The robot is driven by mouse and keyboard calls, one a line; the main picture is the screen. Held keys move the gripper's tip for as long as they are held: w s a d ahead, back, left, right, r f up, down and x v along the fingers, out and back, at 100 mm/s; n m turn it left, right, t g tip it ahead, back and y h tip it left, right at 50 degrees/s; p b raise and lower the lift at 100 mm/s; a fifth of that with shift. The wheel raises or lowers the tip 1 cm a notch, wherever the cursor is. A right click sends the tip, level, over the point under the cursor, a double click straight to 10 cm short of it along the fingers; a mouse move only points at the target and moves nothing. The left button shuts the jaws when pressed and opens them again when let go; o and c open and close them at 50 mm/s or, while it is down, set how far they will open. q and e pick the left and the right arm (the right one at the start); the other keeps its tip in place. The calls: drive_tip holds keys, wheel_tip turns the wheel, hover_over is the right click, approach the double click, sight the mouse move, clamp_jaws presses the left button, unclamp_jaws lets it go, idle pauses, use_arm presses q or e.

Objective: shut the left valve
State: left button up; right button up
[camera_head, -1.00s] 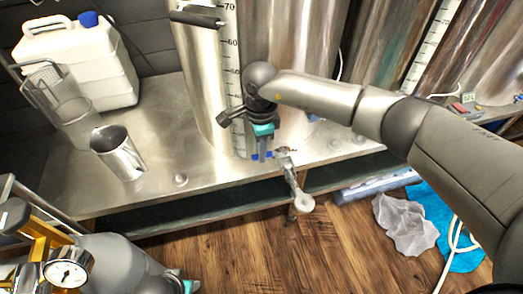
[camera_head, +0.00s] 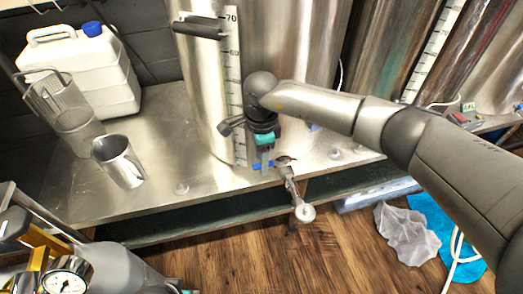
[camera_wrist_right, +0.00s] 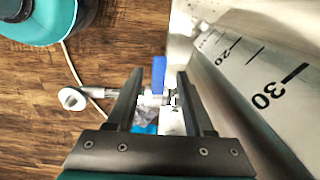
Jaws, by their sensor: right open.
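The left valve (camera_head: 290,180) sticks out from the foot of the left steel tank (camera_head: 203,90), with its spout (camera_head: 303,212) hanging over the bench's front edge. Its blue lever (camera_wrist_right: 158,75) stands between the fingers of my right gripper (camera_wrist_right: 160,82) in the wrist view, with a visible gap on each side. My right gripper (camera_head: 264,164) is open and points down at the valve in the head view. Its fingers partly hide the blue lever there. I cannot clearly make out my left gripper.
A pressure gauge (camera_head: 65,284) is at bottom left. A crumpled pale cloth (camera_head: 407,238) and a blue cloth (camera_head: 440,225) lie on the floor at right.

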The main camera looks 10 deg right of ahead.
drive_tip(key=shift+r, duration=0.25)
use_arm(q)
drive_tip(key=s+a+f+p, duration=0.3)
drive_tip(key=s+f+p, duration=0.2)
drive_tip(key=f, duration=0.3)
drive_tip(key=shift+s+a+f, duration=0.15)
drive_tip(key=shift+a+f, duration=0.05)
drive_tip(key=shift+a, duration=0.15)
use_arm(e)
wheel_tip(320, 180, up, 15)
use_arm(q)
drive_tip(key=shift+s, duration=0.1)
use_arm(e)
drive_tip(key=shift+f, duration=0.15)
